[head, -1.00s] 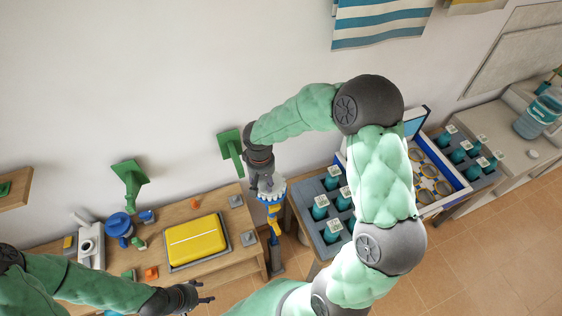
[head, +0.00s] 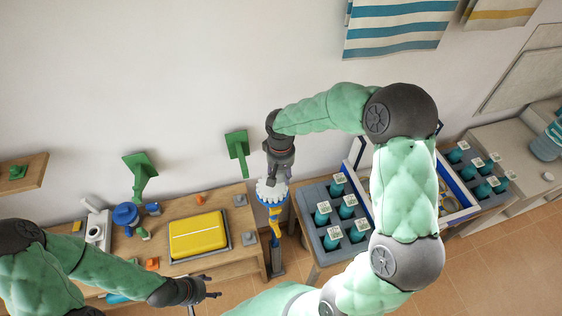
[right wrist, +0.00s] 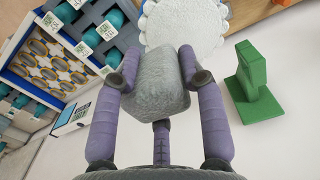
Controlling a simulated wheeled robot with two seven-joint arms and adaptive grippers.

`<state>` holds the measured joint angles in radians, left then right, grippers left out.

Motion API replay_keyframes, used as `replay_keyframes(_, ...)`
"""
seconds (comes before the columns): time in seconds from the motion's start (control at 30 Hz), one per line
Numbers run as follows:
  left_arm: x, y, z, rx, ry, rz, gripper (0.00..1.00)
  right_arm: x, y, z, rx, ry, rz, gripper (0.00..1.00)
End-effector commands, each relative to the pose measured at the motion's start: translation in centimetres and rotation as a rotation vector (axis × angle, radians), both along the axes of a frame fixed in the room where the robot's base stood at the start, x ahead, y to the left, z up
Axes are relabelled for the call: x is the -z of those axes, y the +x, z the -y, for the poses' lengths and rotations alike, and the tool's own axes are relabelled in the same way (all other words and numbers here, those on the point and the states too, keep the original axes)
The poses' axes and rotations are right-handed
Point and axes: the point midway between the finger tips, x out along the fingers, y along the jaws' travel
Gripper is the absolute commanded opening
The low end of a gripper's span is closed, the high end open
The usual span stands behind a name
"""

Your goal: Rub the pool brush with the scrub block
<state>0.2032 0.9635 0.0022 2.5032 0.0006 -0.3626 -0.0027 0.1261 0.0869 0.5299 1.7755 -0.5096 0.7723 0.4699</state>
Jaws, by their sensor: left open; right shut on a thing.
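The pool brush has a white scalloped round head (head: 271,191) on a blue and yellow handle. It stands upright beside the right end of the wooden table, its head uppermost. My right gripper (head: 273,176) is just above and behind the head. In the right wrist view its fingers are shut on the scrub block (right wrist: 162,82), a rough grey block. The brush head (right wrist: 185,22) shows just beyond the block there; I cannot tell whether they touch. The block is hidden in the head view. My left gripper (head: 208,288) is open and empty in front of the wooden table.
A yellow case (head: 198,236) lies on the wooden table (head: 232,265). A grey tray (head: 320,256) of teal bottles stands right of the brush, with an open blue-and-white box (head: 455,190) beyond. Green wall brackets (head: 237,146) hang behind. Tiled floor lies in front.

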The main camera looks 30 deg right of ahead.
Motion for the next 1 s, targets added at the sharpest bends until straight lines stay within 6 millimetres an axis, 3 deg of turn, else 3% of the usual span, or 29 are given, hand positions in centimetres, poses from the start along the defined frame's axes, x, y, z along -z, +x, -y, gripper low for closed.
replay_keyframes(0.4, -2.4, 0.0, 0.0, 0.001, 0.000, -0.001, 0.57, -3.9, 0.7, 0.2, 0.000, 0.000, 0.003, 0.10)
replay_keyframes(1.0, -2.4, 0.0, 0.0, 0.001, 0.000, -0.001, 0.57, -4.0, 0.7, 0.3, -0.001, 0.000, 0.001, 0.10)
